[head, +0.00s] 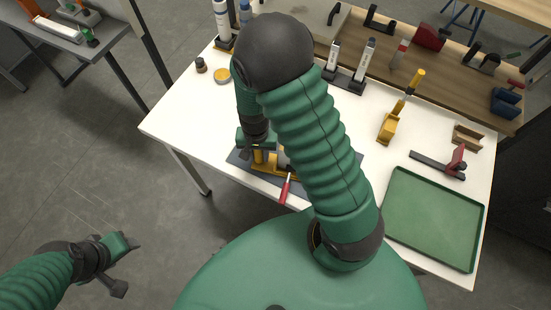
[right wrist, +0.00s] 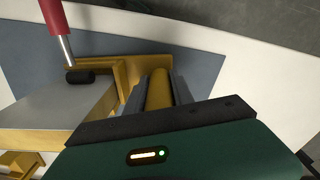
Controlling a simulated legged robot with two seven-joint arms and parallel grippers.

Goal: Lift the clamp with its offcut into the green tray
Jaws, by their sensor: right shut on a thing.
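A yellow clamp (head: 268,166) with a red screw handle (head: 287,189) is over a dark blue-grey mat at the table's near edge. In the right wrist view its yellow frame (right wrist: 125,72), red handle (right wrist: 54,15) and black pad (right wrist: 79,76) show. The pad is at a grey-topped offcut (right wrist: 50,108) with a yellowish side. My right gripper (right wrist: 160,88) is shut on the clamp's round yellow bar. The green tray (head: 432,222) lies empty at the table's right front. My left gripper (head: 128,244) hangs clear of the table; its jaw opening is unclear.
A black and red clamp (head: 440,162) lies just behind the tray. A yellow tool (head: 390,126) and a wooden block (head: 467,137) are farther back. Bottles and holders line the back. My right arm hides the table's middle.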

